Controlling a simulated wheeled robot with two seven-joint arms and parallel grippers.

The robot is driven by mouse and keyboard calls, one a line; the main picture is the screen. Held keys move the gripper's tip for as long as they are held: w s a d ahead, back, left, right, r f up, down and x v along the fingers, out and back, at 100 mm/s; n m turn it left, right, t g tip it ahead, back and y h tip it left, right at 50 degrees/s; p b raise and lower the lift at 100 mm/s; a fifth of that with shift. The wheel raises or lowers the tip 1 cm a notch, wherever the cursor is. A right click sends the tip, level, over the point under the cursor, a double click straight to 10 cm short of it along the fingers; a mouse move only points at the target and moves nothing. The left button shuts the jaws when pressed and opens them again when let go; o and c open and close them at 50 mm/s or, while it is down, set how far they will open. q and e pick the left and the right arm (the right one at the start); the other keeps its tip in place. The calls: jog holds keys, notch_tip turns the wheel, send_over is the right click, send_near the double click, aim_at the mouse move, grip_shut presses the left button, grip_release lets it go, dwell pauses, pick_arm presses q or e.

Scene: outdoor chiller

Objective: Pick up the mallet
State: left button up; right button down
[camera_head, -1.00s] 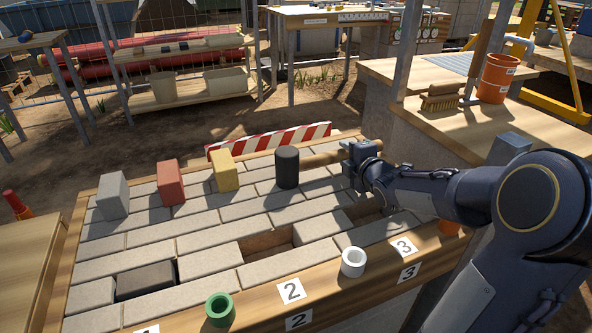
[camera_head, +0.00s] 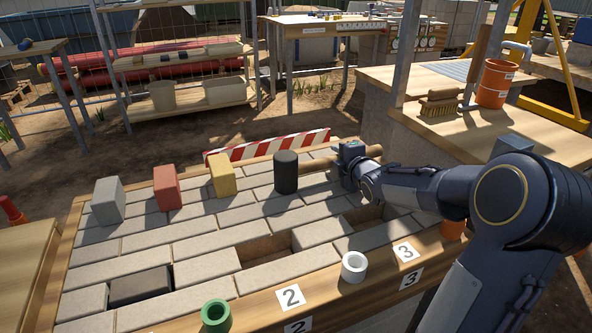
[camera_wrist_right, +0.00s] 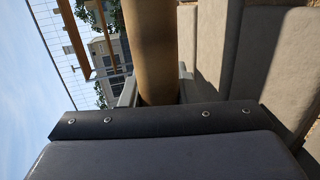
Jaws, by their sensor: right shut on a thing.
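The mallet has a black cylindrical head (camera_head: 286,172) that stands on the paved bench top. Its wooden handle (camera_head: 318,164) runs from the head to the right. My right gripper (camera_head: 346,160) is at the handle's right part, shut on it. In the right wrist view the brown round handle (camera_wrist_right: 152,45) runs down into the gripper, whose dark body fills the lower part. My left gripper is not in view.
A grey block (camera_head: 108,201), a red block (camera_head: 168,187) and a yellow block (camera_head: 224,175) stand left of the mallet. A striped barrier (camera_head: 268,147) is behind. A green ring (camera_head: 216,315) and a white ring (camera_head: 354,267) sit on the front rail. The paving has open gaps.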

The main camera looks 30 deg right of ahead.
jog(key=shift+r, duration=0.25)
jog(key=shift+r+p, duration=0.4)
jog(key=shift+r, duration=0.2)
notch_tip(320, 180, up, 2)
jog(key=shift+r+p, duration=0.15)
jog(key=shift+p, duration=0.45)
jog(key=s+a+r+p, duration=0.3)
jog(key=s+a+r, duration=0.5)
jog(key=s, duration=0.3)
jog(key=shift+s+a+r, duration=0.15)
jog(key=shift+a+r, duration=0.05)
jog(key=shift+r, duration=0.4)
